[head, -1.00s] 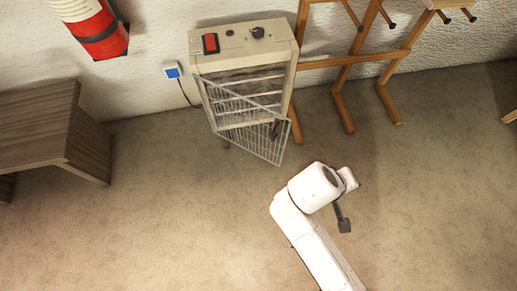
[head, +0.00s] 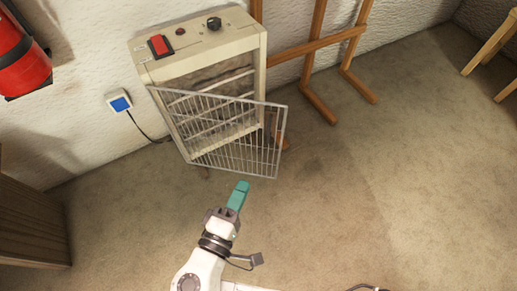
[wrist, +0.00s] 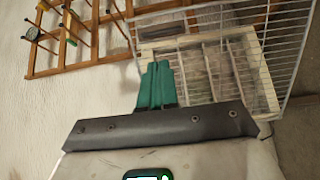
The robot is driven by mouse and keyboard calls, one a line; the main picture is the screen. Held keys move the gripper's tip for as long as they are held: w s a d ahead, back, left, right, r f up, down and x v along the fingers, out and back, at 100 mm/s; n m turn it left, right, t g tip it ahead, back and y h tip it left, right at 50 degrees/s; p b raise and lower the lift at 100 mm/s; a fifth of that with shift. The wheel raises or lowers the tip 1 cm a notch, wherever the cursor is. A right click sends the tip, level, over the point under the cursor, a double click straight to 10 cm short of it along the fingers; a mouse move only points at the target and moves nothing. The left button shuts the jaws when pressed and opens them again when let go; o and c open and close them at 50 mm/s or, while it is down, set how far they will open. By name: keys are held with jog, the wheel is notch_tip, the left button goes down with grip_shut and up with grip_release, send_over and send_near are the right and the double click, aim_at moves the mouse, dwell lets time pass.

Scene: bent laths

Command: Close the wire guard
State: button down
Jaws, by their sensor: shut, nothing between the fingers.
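The wire guard (head: 235,135) is a grey wire grid on the front of a beige heater cabinet (head: 200,45). It stands open, joined along the cabinet's left side, its free edge swung out to the right and towards me. My gripper (head: 242,186) has teal fingers, shut and empty, just below the guard's lower edge in the head view; I see no clear contact. In the wrist view the shut teal fingers (wrist: 157,84) point towards the guard (wrist: 285,45), whose grid spreads to their right and above them. The cabinet's lower bars show behind the grid.
A wooden rack (head: 330,50) stands against the wall right of the cabinet. A red extinguisher (head: 22,58) hangs at the left, above dark wooden furniture (head: 32,225). A blue-faced wall socket (head: 120,103) has a cable.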

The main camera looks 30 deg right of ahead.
aim_at(268, 137)
jog(key=b+x, duration=0.4)
jog(key=x, duration=0.9)
jog(key=shift+d, duration=0.2)
jog(key=shift+w, duration=0.1)
jog(key=shift+d, duration=0.1)
